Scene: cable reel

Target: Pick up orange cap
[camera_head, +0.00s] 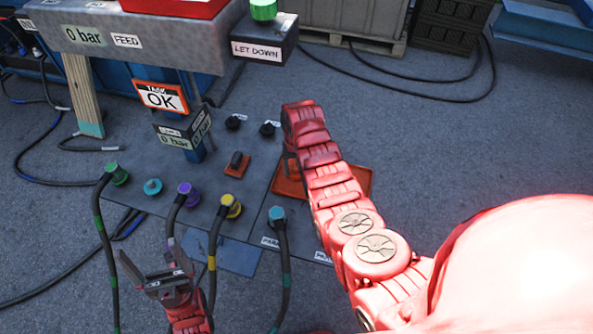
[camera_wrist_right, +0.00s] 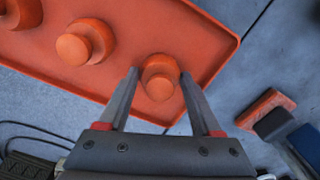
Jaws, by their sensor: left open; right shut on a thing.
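In the right wrist view an orange cap (camera_wrist_right: 160,80) sits at the edge of an orange tray (camera_wrist_right: 120,95), between the two fingertips of my right gripper (camera_wrist_right: 160,77). The gripper is shut on this cap; I see no clear gap between cap and tray. Another orange cap (camera_wrist_right: 85,42) stands on the tray to the left. My left gripper (camera_head: 160,268) is open and empty, low at the left.
Several cables end in coloured plugs, including a yellow one (camera_head: 231,206) and a purple one (camera_head: 187,194), on the grey floor panel.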

